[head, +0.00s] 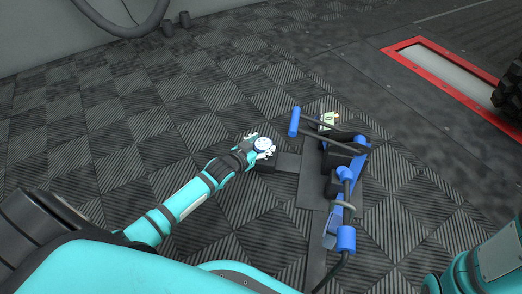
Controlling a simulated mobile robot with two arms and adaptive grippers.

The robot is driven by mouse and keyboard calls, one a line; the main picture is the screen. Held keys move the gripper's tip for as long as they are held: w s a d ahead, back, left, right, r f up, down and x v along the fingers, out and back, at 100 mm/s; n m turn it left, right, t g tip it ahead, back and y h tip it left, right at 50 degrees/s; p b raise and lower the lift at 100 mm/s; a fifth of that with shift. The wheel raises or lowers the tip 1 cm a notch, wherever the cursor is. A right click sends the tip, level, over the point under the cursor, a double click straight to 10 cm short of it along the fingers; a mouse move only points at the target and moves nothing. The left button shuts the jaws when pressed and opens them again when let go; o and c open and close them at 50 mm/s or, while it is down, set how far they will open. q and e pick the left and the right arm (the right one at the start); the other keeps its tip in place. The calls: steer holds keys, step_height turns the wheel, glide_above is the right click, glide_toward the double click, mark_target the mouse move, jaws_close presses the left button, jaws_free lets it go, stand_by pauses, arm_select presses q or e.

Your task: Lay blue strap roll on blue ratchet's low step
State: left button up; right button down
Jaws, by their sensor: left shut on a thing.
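My left gripper (264,149) reaches in from the left and is shut on the blue strap roll (263,144), a small round thing with a pale face and bluish edge. The roll is over the left end of a flat dark plate. The blue ratchet (350,165), with blue handles and dark blocks, stands to the right of the gripper. A low dark step (287,162) reaches left from it to beneath the gripper. The fingers partly cover the roll, and I cannot tell whether it touches the step. My right gripper is out of view.
A green-and-white label or box (328,119) is behind the ratchet. A dark cable (333,272) runs from its front. A red-framed floor opening (440,75) and a tyre (510,95) are at the right.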

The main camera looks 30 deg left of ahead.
arm_select(q)
steer(key=shift+r, duration=0.2)
steer(key=shift+f, duration=0.1)
steer(key=o, duration=1.4)
steer(key=shift+f, duration=0.1)
steer(key=shift+r, duration=0.2)
steer(key=p+v, duration=0.8)
steer(key=v, duration=0.4)
steer(key=shift+p, duration=0.3)
